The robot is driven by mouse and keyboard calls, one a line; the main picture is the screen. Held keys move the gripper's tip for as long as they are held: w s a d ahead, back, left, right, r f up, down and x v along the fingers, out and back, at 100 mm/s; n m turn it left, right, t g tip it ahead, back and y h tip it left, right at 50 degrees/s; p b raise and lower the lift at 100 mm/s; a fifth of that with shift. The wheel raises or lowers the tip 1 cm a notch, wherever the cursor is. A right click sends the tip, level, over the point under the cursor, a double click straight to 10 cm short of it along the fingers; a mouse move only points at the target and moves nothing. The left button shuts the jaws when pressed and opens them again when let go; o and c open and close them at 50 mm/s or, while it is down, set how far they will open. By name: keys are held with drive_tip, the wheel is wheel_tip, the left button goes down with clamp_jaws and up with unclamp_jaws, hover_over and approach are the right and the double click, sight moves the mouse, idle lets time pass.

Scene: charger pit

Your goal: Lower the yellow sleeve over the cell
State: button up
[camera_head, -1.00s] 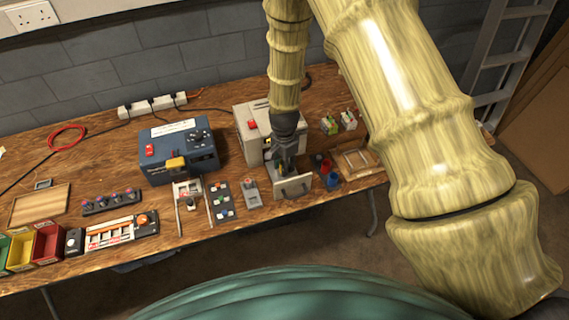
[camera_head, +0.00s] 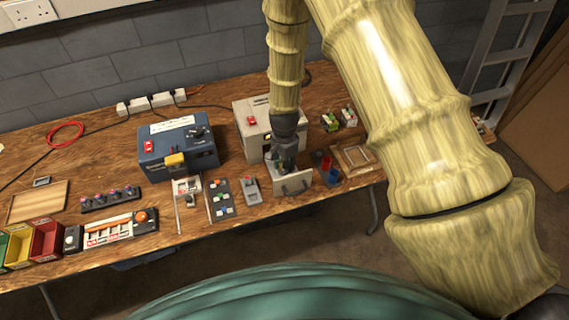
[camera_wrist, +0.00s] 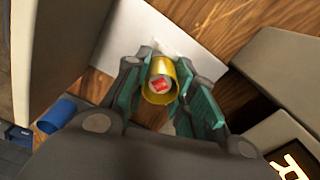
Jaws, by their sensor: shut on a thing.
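The yellow sleeve (camera_wrist: 157,68) is between the two green-padded fingers of my gripper (camera_wrist: 160,92) in the wrist view, and the fingers are shut on it. Through the sleeve's open end I see a round, pale end with a red mark, which looks like the cell (camera_wrist: 159,86). It lies within the sleeve's outline; how deep the sleeve sits around it I cannot tell. In the head view my gripper (camera_head: 284,163) is low, at the grey plate in front of the white box. The sleeve and cell are too small and hidden to make out there.
The white box (camera_head: 254,122) stands behind my gripper. Red and blue cups (camera_head: 331,177) and a wooden tray (camera_head: 356,157) are to its right. A grey block (camera_head: 250,190) is to its left. The blue charger box (camera_head: 165,145) stands further left. The wrist view shows a blue cup (camera_wrist: 57,115).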

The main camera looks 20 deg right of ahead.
drive_tip(key=shift+f, duration=0.1)
idle(0.7)
drive_tip(key=o, duration=0.7)
drive_tip(key=shift+r+p, duration=2.25)
drive_tip(key=shift+r, duration=1.25)
